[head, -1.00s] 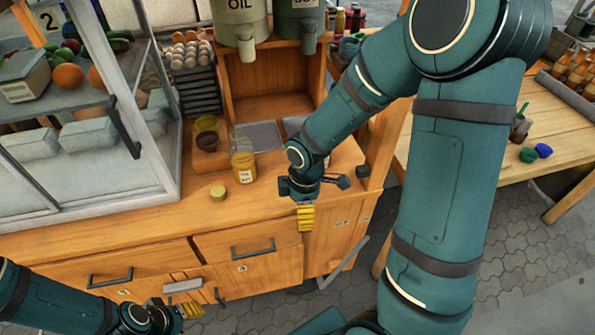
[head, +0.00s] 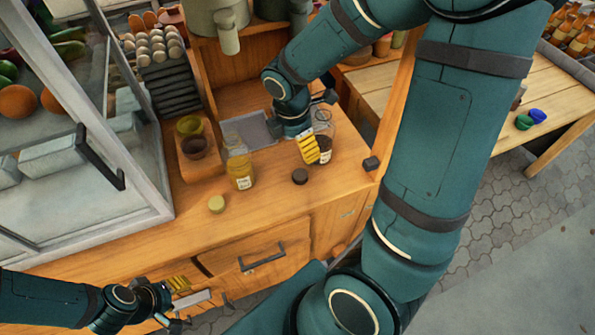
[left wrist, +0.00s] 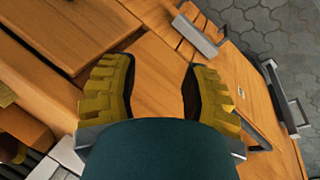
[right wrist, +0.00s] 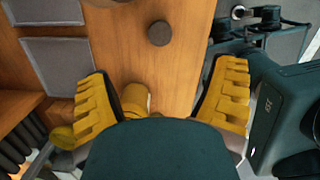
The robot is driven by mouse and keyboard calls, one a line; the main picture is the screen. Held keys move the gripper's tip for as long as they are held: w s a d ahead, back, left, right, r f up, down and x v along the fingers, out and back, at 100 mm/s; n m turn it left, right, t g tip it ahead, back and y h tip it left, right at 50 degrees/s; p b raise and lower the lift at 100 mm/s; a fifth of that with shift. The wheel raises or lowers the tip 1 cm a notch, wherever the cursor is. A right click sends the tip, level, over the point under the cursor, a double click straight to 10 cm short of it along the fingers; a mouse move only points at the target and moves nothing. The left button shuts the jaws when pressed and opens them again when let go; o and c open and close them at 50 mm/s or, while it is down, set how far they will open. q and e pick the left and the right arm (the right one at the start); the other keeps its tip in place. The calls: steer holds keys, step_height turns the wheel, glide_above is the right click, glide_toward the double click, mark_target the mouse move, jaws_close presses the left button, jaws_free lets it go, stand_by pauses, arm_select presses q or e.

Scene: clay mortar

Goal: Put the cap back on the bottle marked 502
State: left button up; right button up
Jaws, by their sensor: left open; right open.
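A clear bottle with yellow contents and a white label (head: 240,172) stands upright and uncapped on the wooden counter (head: 270,205). A pale yellow cap (head: 216,204) lies in front of it. A second bottle with dark contents (head: 325,152) stands to the right, with a dark cap (head: 300,177) in front. I cannot read either label's number. My right gripper (head: 310,150) is open and overlaps the dark bottle in the head view; contact is unclear. The right wrist view shows the dark cap (right wrist: 159,33) beyond its fingers. My left gripper (head: 178,288) is open and empty by the drawers.
A glass display case (head: 120,185) stands at the left. Small bowls (head: 192,138) and grey panels (head: 250,130) lie behind the bottles. Dispensers (head: 225,25) hang above the counter. A side table (head: 555,95) at the right holds two small caps, green and blue.

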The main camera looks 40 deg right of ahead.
steer(key=b, duration=0.3)
glide_above(300, 174)
steer(key=shift+d+f, duration=0.1)
steer(key=shift+f, duration=4.25)
steer(key=shift+f, duration=0.1)
step_height(300, 174, down, 4)
steer(key=shift+f+b, duration=0.2)
steer(key=shift+b, duration=0.7)
steer(key=shift+f, duration=0.35)
steer(key=c, duration=0.8)
